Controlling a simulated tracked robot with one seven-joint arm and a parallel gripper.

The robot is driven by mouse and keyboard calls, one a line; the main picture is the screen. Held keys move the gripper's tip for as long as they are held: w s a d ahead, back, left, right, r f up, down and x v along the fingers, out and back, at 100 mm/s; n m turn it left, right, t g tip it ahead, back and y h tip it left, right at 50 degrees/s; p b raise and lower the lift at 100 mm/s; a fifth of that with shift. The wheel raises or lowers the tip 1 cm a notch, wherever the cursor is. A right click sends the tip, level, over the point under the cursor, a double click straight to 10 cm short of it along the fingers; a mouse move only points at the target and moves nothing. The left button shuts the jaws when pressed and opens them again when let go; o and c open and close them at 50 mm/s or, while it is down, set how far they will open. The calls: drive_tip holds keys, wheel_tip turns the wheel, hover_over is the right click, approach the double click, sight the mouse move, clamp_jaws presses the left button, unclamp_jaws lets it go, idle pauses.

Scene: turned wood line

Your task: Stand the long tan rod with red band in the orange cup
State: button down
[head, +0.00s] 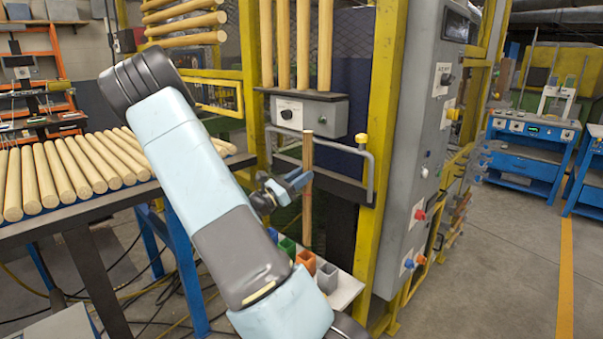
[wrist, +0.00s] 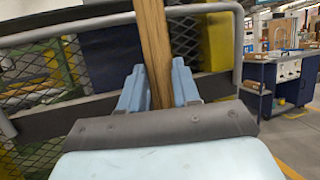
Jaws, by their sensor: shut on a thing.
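A long tan rod (head: 307,212) stands near upright in my gripper (head: 300,181). My gripper is shut on it around the middle of its visible length. In the wrist view the rod (wrist: 153,40) runs up between the two light blue fingers (wrist: 160,88). The orange cup (head: 306,262) is on a white shelf, partly hidden by my arm. The rod's lower end shows right at or behind the cup's top; I cannot tell whether it is inside.
A grey cup (head: 327,278) stands right of the orange cup, and a green cup (head: 287,248) and a blue one stand left. A grey rail (head: 369,170) and a yellow frame (head: 379,120) are close behind the rod. Several thick wooden rods (head: 60,170) lie on the left table.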

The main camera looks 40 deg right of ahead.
drive_tip(key=shift+f, duration=1.7)
